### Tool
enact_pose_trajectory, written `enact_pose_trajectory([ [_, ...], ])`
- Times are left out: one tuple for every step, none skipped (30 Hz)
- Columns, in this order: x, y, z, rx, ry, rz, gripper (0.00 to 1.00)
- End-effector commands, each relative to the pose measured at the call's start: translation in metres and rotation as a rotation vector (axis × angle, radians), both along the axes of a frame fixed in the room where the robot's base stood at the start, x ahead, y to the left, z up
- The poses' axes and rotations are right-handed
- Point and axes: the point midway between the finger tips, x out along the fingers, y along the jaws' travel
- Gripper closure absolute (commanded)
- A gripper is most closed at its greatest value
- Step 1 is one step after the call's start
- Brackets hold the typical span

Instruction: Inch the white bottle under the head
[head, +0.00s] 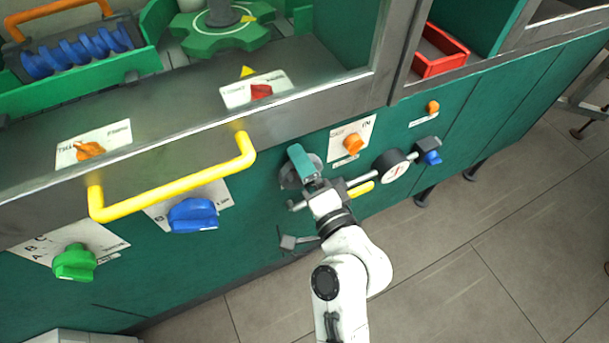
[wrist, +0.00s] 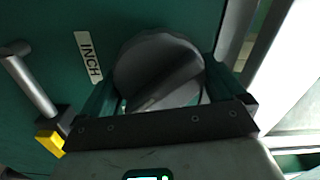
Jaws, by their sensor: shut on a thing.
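A dark grey round knob (wrist: 158,62) with a raised grip bar is in the middle of the wrist view, beside a white label reading INCH (wrist: 88,57). My gripper (wrist: 160,82) has a teal finger on each side of this knob and is shut on it. In the head view my gripper (head: 302,165) is at the green front panel, and the grey knob (head: 287,174) is mostly hidden behind it. A green star-shaped wheel (head: 222,30) shows behind the frame at the top. I do not see a white bottle or a head in either view.
A yellow bar handle (head: 172,188) sticks out left of my gripper. Blue (head: 193,215), green (head: 75,262) and orange (head: 353,144) knobs and a round gauge (head: 392,165) are on the panel. A red tray (head: 440,62) is at the upper right.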

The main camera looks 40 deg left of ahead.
Motion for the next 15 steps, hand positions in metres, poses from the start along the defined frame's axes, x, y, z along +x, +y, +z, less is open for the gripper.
enact_pose_trajectory([
  [0.0001, -0.0007, -0.0044, -0.016, -0.034, -0.001, 0.34],
  [0.0, -0.0006, -0.0041, -0.024, -0.053, -0.001, 0.34],
  [-0.0001, -0.0006, -0.0041, -0.034, -0.077, 0.0, 0.34],
  [-0.0001, -0.0006, -0.0041, -0.042, -0.093, -0.001, 0.34],
  [-0.0002, -0.0006, -0.0039, -0.049, -0.11, -0.001, 0.34],
  [-0.0002, -0.0006, -0.0036, -0.057, -0.129, -0.001, 0.34],
  [-0.0004, -0.0006, -0.0033, -0.062, -0.142, 0.0, 0.34],
  [-0.0005, -0.0006, -0.003, -0.068, -0.156, 0.0, 0.34],
  [-0.0005, -0.0006, -0.0028, -0.075, -0.171, 0.0, 0.34],
  [-0.0005, -0.0005, -0.0026, -0.08, -0.181, 0.0, 0.34],
  [-0.0006, -0.0005, -0.0024, -0.083, -0.19, 0.0, 0.34],
  [-0.0007, -0.0005, -0.0023, -0.088, -0.201, 0.0, 0.34],
  [-0.0007, -0.0005, -0.0021, -0.091, -0.208, 0.0, 0.34],
  [-0.0006, -0.0005, -0.002, -0.093, -0.214, 0.0, 0.34],
  [-0.0007, -0.0005, -0.0019, -0.097, -0.22, 0.0, 0.34],
])
